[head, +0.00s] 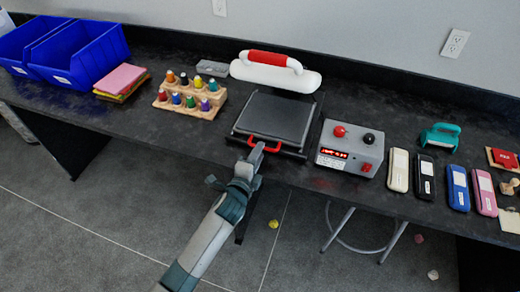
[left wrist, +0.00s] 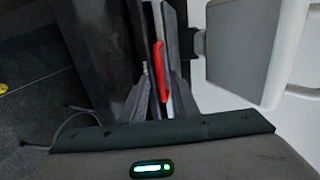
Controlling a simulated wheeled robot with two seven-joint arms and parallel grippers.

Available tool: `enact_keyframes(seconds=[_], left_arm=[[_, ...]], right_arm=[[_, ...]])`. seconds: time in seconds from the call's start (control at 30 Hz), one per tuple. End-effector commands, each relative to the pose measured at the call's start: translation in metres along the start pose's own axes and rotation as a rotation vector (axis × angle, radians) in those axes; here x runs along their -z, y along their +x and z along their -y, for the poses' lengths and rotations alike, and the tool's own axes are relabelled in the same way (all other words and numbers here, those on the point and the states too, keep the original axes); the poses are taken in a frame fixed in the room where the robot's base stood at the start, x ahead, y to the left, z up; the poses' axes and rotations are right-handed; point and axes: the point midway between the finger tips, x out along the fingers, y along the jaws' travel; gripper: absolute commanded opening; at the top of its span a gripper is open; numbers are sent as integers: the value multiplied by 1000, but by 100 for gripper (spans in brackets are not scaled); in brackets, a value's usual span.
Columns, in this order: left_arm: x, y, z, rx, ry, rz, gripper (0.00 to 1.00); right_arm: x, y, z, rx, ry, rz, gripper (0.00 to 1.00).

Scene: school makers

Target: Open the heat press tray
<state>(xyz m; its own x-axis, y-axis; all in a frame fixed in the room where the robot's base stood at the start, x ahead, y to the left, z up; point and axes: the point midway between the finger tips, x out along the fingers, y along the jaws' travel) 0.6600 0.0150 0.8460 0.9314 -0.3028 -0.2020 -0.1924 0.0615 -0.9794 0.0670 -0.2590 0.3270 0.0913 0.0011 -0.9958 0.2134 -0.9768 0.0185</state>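The heat press tray (head: 241,126) is the dark lower part of the press on the table, with a flat grey plate (head: 275,115) on it. Its red handle (head: 272,150) sticks out at the front edge. My left gripper (head: 256,156) is at the left part of this handle. In the left wrist view, the red handle (left wrist: 159,42) runs between the two fingers of my left gripper (left wrist: 159,75). The fingers stand apart, and a small gap shows beside the handle. The tray appears pushed in under the plate. My right gripper is not in view.
A white press part with a red grip (head: 268,60) stands behind.

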Motion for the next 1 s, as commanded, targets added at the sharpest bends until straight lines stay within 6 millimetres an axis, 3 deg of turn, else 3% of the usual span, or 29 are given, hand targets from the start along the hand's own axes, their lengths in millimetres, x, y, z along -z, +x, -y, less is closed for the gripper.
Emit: enact_keyframes(seconds=[0.2, 0.57, 0.7, 1.0], left_arm=[[0, 16, 0, 0, -1, 0, 27], [0, 19, 0, 0, 0, 0, 27], [0, 19, 0, 0, 0, 0, 0], [0, 16, -1, -1, 0, 0, 0]], right_arm=[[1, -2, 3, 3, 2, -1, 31], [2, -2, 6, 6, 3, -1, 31], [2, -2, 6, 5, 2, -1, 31], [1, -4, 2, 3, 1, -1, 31]])
